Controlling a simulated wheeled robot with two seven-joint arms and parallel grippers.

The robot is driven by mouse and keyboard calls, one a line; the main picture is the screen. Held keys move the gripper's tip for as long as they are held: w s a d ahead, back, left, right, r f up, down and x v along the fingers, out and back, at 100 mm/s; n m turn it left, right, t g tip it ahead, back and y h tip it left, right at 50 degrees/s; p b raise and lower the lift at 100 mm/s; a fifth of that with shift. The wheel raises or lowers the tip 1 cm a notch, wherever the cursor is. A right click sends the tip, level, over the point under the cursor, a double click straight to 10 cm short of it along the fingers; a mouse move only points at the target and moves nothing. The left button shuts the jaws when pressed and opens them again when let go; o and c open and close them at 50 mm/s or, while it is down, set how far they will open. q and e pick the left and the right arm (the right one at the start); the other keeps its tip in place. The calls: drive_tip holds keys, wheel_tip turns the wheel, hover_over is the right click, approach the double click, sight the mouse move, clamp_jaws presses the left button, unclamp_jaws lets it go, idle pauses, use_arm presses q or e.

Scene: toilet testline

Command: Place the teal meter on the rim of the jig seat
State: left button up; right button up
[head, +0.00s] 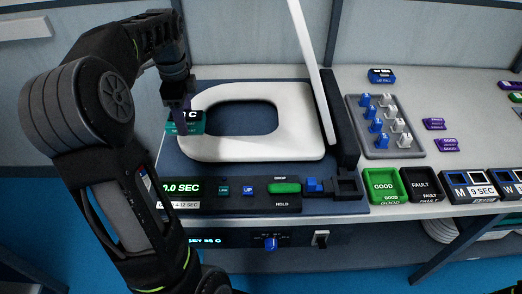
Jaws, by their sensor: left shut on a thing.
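The teal meter (187,124) is a small block with a dark display on top, at the left end of the white jig seat (290,145). My left gripper (181,108) comes down from above and is shut on the meter. The meter overlaps the left rim of the seat in the head view; I cannot tell whether it rests on the rim or is held just above it. The gripper hides part of its top and left side. The seat ring lies flat on the dark jig base. My right gripper is not in view.
A white lid (313,70) stands raised behind the seat's right end. A control panel (230,190) runs along the front. To the right are a grey tray (352,112) of blue and white pegs, a green GOOD bin (384,171) and a black FAULT bin (420,171).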

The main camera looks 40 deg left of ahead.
use_arm(q)
drive_tip(key=shift+w+d, duration=0.1)
idle(0.3)
drive_tip(key=shift+w+d, duration=0.25)
drive_tip(key=shift+d, duration=0.05)
drive_tip(key=shift+w+d+f+p, duration=0.35)
drive_tip(key=shift+w+d+p, duration=0.3)
drive_tip(key=shift+w+d, duration=1.55)
drive_tip(key=shift+w+d+f+p, duration=0.55)
drive_tip(key=shift+w+d, duration=1)
drive_tip(key=shift+d, duration=1.2)
drive_tip(key=shift+w+d+f+p, duration=0.2)
drive_tip(key=shift+w+d+p, duration=0.6)
drive_tip(key=shift+w+d, duration=1.4)
drive_tip(key=shift+s+d, duration=0.3)
drive_tip(key=shift+s, duration=0.05)
